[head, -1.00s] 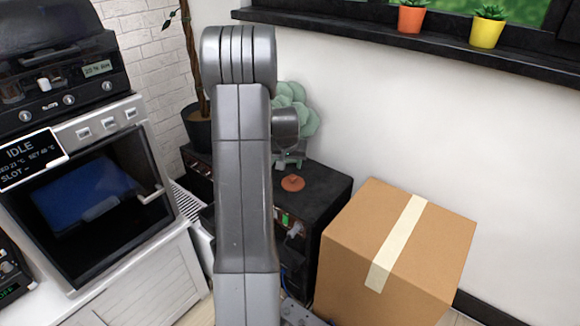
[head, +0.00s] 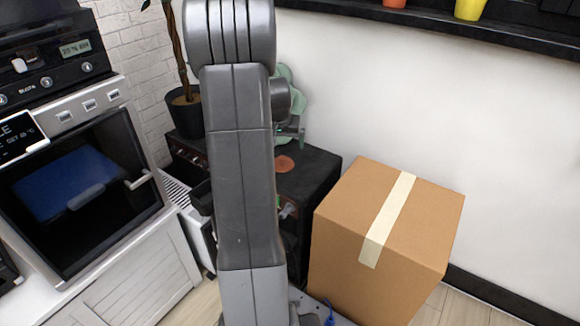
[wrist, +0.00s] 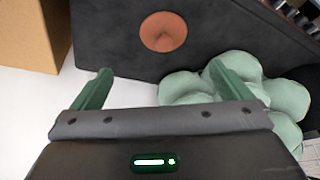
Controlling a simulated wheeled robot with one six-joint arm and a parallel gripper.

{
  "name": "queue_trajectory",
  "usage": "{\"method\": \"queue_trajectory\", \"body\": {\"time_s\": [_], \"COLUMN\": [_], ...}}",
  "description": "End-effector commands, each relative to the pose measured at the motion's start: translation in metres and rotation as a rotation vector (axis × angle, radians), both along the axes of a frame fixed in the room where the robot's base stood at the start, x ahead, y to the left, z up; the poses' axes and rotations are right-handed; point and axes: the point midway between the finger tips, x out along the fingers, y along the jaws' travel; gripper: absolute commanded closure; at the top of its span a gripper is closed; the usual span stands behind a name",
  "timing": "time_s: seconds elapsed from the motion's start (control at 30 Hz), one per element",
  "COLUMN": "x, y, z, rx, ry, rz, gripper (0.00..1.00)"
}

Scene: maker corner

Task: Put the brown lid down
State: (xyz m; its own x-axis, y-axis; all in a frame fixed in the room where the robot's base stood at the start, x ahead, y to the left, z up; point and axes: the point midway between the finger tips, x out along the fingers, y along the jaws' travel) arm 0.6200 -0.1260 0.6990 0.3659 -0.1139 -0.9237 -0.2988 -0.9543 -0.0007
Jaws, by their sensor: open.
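The brown lid (wrist: 164,31) is a round reddish-brown disc with a small knob at its middle. It lies on the top of a black cabinet (wrist: 105,28), apart from my gripper. In the head view the lid (head: 284,164) shows just right of my arm. My gripper (wrist: 158,80) is open and empty in the wrist view, its two green fingers spread apart. In the head view my arm hides most of the gripper.
A pale green lobed plant or ornament (wrist: 230,88) stands close by my right finger. A taped cardboard box (head: 420,225) stands right of the cabinet. A potted plant (head: 185,110) is behind my arm, and an oven (head: 85,190) is at left.

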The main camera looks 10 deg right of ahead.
Motion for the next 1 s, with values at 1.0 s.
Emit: {"method": "queue_trajectory", "body": {"time_s": [1.0], "x": [0.047], "y": [-0.009], "z": [-0.104], "rx": [-0.001], "ry": [-0.001], "rz": [0.0], "gripper": [0.02]}}
